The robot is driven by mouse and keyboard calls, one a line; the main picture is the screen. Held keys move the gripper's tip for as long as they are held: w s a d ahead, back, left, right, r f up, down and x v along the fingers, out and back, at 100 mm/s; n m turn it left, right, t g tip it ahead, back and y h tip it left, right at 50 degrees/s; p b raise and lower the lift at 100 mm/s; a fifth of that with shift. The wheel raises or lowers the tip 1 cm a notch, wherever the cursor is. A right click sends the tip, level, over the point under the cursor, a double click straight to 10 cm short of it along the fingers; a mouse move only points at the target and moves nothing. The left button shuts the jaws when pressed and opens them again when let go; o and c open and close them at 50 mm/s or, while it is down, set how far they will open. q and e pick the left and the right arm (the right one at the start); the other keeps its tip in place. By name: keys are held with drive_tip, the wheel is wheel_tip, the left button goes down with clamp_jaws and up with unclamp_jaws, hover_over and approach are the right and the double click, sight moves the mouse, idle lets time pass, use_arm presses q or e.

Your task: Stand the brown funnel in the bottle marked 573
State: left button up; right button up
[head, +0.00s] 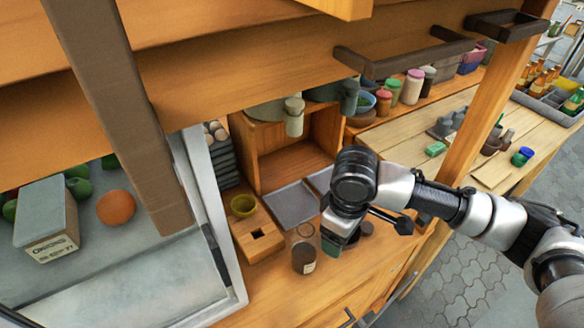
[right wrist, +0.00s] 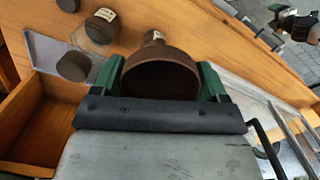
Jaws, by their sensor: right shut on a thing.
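My right gripper (right wrist: 160,80) is shut on the brown funnel (right wrist: 162,62), its wide round mouth between the green fingers. In the head view the right gripper (head: 333,243) is over the wooden counter; the funnel is not clear there. A small dark bottle with a pale label (head: 304,258) stands on the counter just left of the gripper. The right wrist view shows a round brown bottle with a label (right wrist: 98,27) apart from the funnel. Another pale label (right wrist: 153,36) shows just beyond the funnel's rim; its bottle is mostly hidden. No number is readable.
A grey tray (head: 292,204) lies behind the bottle. A wooden block with a slot (head: 259,238) and an olive cup (head: 243,206) stand to the left. A dark round piece (right wrist: 73,67) lies near the tray. A brown post (head: 130,120) crosses the left side.

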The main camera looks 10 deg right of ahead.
use_arm(q)
wheel_tip(320, 180, up, 9)
drive_tip(key=d+p, duration=0.1)
drive_tip(key=p, duration=0.7)
use_arm(e)
drive_tip(key=w+a+r+n, duration=0.6)
drive_tip(key=w+r+n, duration=0.1)
drive_tip(key=n, duration=1.1)
use_arm(q)
drive_tip(key=f+b, duration=0.3)
drive_tip(key=d+f+b, duration=0.1)
drive_tip(key=b, duration=0.1)
drive_tip(key=shift+s+f, duration=0.25)
use_arm(e)
drive_tip(key=f, duration=0.4)
drive_tip(key=shift+s+d, duration=0.1)
drive_tip(key=shift+d, duration=0.15)
use_arm(q)
drive_tip(key=shift+r, duration=0.1)
use_arm(e)
drive_tip(key=shift+r, duration=0.1)
use_arm(q)
drive_tip(key=shift+a+r+p, duration=0.1)
drive_tip(key=shift+r+p, duration=0.3)
drive_tip(key=shift+p, duration=0.15)
drive_tip(key=shift+r+p, duration=0.3)
use_arm(e)
drive_tip(key=shift+f, duration=0.2)
